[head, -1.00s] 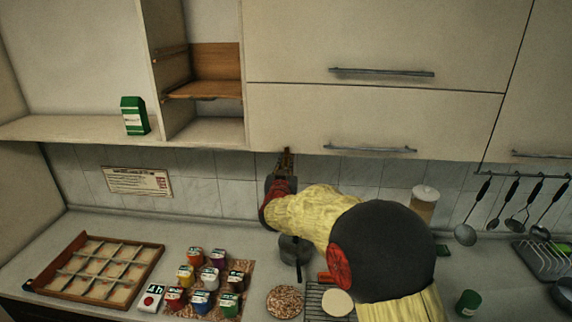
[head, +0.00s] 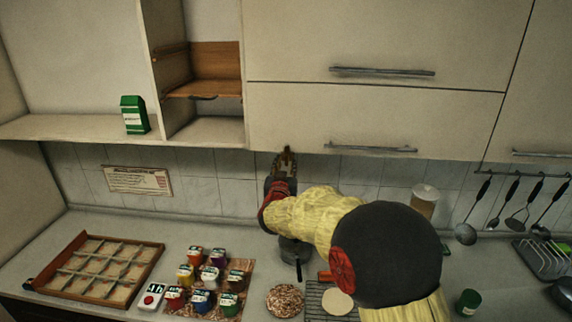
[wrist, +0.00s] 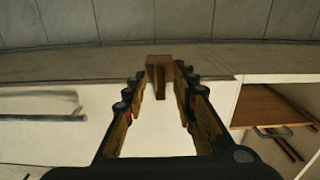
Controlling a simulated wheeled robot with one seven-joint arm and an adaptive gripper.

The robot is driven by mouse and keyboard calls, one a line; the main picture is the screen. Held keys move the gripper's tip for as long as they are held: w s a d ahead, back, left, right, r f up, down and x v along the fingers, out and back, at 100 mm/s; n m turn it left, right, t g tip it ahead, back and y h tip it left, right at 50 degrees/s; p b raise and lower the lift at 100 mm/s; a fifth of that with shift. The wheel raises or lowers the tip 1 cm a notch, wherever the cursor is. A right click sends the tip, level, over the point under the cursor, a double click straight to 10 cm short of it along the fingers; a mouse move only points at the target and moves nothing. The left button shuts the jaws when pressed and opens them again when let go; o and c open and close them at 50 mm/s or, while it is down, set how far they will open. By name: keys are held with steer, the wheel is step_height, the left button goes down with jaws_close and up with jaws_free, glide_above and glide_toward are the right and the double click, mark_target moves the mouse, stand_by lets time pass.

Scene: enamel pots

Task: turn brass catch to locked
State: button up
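The brass catch (wrist: 160,62) shows in the wrist view as a small brown block with a narrow tab at the edge of the pale cabinet. My gripper (wrist: 160,82) is open, with one finger on each side of the catch. The fingertips are close to it; I cannot tell whether they touch. In the head view my gripper (head: 285,160) points up at the lower edge of the cabinet door, left of its handle. There the catch is hidden or too small to tell from the fingers.
The cabinet's lower door (head: 370,118) has a bar handle (head: 370,149). An open shelf with a green packet (head: 134,115) is to the left. Below are a divided wooden tray (head: 95,268), several small jars, a dark pot (head: 294,252) and a wire rack (head: 318,300).

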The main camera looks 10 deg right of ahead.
steer(key=v, duration=1)
steer(key=shift+s+a, duration=0.15)
steer(key=shift+s, duration=0.25)
